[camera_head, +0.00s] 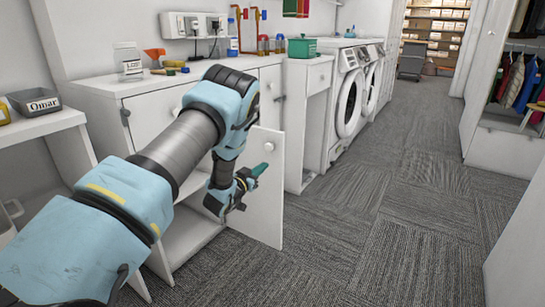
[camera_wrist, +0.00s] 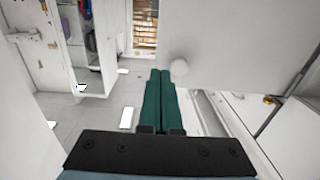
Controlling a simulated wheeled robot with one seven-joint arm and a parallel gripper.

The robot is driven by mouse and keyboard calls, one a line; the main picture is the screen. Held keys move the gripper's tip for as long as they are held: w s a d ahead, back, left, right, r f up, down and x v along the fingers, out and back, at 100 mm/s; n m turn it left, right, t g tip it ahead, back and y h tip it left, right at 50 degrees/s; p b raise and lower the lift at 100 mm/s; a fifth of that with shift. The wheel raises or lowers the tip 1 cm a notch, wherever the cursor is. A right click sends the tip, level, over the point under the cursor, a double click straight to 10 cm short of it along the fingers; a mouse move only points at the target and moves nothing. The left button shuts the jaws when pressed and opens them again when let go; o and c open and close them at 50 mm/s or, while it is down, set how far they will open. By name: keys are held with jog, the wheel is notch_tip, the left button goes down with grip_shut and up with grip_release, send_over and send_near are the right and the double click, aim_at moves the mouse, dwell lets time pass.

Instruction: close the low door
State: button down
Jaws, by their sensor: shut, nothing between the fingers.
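The low door (camera_head: 265,205) is a white panel standing open, swung out from the white cabinet, in the middle of the head view. Its round white knob (camera_head: 269,147) is near the panel's upper free edge. My gripper (camera_head: 259,170) is in front of the panel, just below the knob in the picture. Its green fingers are together and empty. I cannot tell whether the fingers touch the door.
The low compartment (camera_head: 190,232) is open, with its floor showing. Bottles and tools stand on the cabinet top (camera_head: 95,84). White washing machines (camera_head: 350,103) stand beyond. A shelf with a grey bin (camera_head: 40,108) is at left. Carpet (camera_head: 380,220) to the right is clear.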

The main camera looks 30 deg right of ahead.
aim_at(281, 153)
jog(key=x, duration=1)
jog(key=shift+w+d, duration=0.1)
jog(key=shift+d, duration=0.15)
jog(key=shift+d, duration=0.15)
